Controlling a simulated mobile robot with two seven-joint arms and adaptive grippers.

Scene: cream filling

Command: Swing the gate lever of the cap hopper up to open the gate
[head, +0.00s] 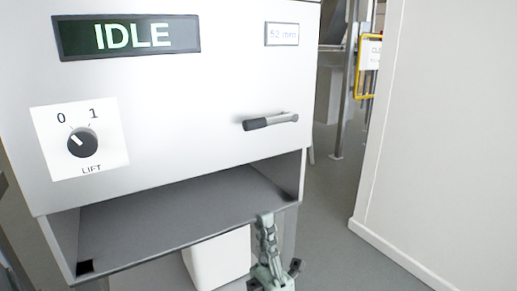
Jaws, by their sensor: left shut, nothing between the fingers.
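A metal lever with a dark grip (256,124) sticks out on the right part of the white machine front (190,120). It lies nearly level, grip to the left and pivot end to the right. I take it for the gate lever, as no label shows on it. My left gripper (265,217) comes up from the bottom edge, below the lever and clear of it, in front of the open bay's lower edge. Its fingers are shut with nothing between them. My right gripper is not in view. The gate itself cannot be made out.
A display reading IDLE (128,37), a small "52 mm" readout (282,34) and a LIFT knob (83,142) are on the front. Below is an open grey bay (180,208), with a white bin (217,262) underneath. A pale wall (440,150) stands right; floor between is clear.

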